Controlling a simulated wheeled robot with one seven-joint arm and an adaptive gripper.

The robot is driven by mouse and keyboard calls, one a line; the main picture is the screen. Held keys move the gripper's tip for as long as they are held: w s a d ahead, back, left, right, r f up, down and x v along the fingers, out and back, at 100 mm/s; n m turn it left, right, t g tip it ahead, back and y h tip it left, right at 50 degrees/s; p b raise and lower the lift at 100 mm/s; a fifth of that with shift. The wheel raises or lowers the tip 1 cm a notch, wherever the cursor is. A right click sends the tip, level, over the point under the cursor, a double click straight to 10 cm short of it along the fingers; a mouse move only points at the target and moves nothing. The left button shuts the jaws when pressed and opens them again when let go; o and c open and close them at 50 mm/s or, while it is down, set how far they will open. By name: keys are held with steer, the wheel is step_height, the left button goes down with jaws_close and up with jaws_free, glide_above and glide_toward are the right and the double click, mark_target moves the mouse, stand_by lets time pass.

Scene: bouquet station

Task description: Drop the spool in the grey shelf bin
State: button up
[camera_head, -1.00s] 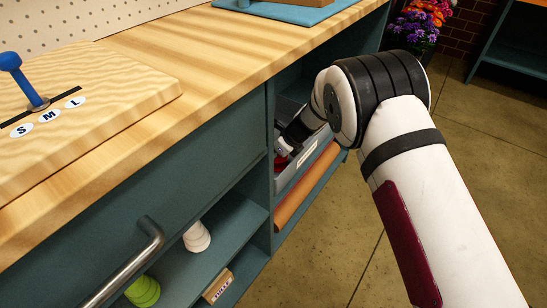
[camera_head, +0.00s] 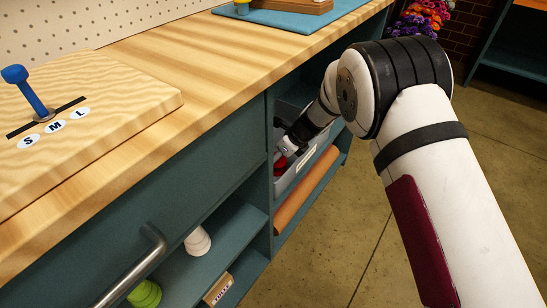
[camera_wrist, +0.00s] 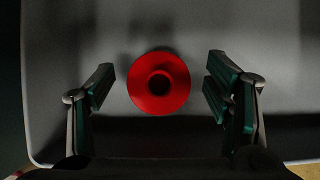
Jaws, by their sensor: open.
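The red spool (camera_wrist: 160,82) shows end-on in the wrist view, round with a dark centre hole. It lies between the two spread fingers of my gripper (camera_wrist: 161,84), with a gap on each side. Behind it is the pale grey floor of the grey shelf bin (camera_wrist: 270,45). In the head view the grey bin (camera_head: 322,145) sits in the shelf under the counter, and my forearm reaches into it. A small red patch (camera_head: 281,162) shows at the bin's near end. My fingertips are largely hidden there.
The wooden counter (camera_head: 215,65) overhangs the shelf. An orange-brown roll (camera_head: 305,190) lies below the bin. White (camera_head: 197,240) and green (camera_head: 145,293) spools stand on lower shelves near a drawer handle (camera_head: 140,265). The floor at right is open.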

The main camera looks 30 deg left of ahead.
steer(key=p+v, duration=0.2)
steer(key=v, duration=0.6)
steer(key=shift+d+r, duration=0.15)
steer(key=shift+r, duration=0.15)
steer(key=s+d+r+n, duration=0.1)
steer(key=d+r+n, duration=0.1)
steer(key=d+r, duration=0.45)
steer(key=s+d+r+n, duration=0.1)
steer(key=d+r+n, duration=0.25)
steer(key=r, duration=0.55)
steer(key=s+d+r+n+h, duration=0.1)
steer(key=s+d+r+n, duration=0.1)
steer(key=s+d+r, duration=0.4)
steer(key=s+d+r+n, duration=0.2)
steer(key=d+r, duration=0.2)
steer(key=d, duration=0.4)
steer(key=s+d+r+n+h, duration=0.1)
steer(key=s+d+n, duration=0.3)
steer(key=s+d, duration=0.7)
steer(key=s+d+r+n+h, duration=0.1)
steer(key=s+d+n+h, duration=0.3)
steer(key=s+d, duration=0.8)
steer(key=s+n, duration=0.1)
steer(key=s, duration=0.4)
